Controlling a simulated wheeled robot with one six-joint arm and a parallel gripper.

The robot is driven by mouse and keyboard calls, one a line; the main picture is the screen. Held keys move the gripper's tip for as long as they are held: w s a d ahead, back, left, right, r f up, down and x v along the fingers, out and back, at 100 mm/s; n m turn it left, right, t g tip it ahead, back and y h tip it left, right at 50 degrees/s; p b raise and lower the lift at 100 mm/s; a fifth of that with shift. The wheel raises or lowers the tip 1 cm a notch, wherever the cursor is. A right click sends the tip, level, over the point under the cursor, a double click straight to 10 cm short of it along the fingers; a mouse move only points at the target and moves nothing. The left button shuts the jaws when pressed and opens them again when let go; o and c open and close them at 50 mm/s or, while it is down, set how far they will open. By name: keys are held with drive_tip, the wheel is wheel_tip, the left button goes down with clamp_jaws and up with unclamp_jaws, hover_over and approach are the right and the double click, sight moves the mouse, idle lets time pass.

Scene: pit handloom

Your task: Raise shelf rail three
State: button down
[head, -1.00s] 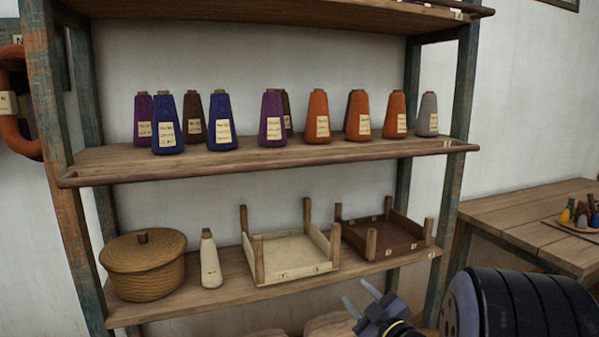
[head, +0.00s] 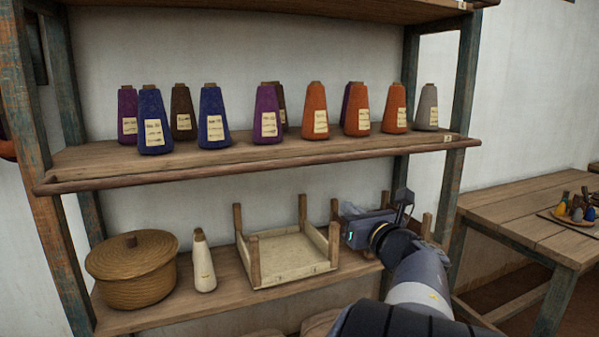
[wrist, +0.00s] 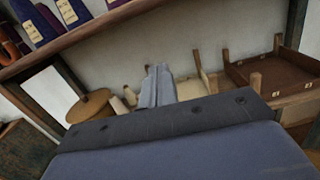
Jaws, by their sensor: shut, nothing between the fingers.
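A round wooden rail (head: 250,167) runs along the front edge of the middle shelf (head: 330,148), about level with the board. A small tag sits near its right end; I cannot read its number, so I cannot tell whether this is rail three. The shelf's front edge also shows at upper left in the wrist view (wrist: 85,37). My gripper (head: 349,209) is below the middle shelf, in front of the lower shelf's right part and apart from the rail. Its fingers are shut and empty in the wrist view (wrist: 157,72).
Several yarn cones (head: 268,113) stand on the middle shelf. The lower shelf (head: 228,290) holds a lidded basket (head: 130,270), a pale cone (head: 203,265), a cream tray (head: 295,276) and a brown tray (wrist: 270,77). A side table (head: 520,225) stands at right.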

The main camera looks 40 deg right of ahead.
drive_tip(key=w+d+r+p, duration=0.2)
drive_tip(key=w+r+p, duration=0.2)
drive_tip(key=w, duration=0.6)
drive_tip(key=shift+w+d+r+n, duration=0.25)
drive_tip(key=shift+r+n, duration=0.05)
drive_tip(key=shift+r, duration=0.1)
drive_tip(key=shift+r+p, duration=0.15)
drive_tip(key=shift+p, duration=0.2)
drive_tip(key=shift+r+g+p, duration=0.25)
drive_tip(key=shift+g+p, duration=0.05)
drive_tip(key=shift+p, duration=0.5)
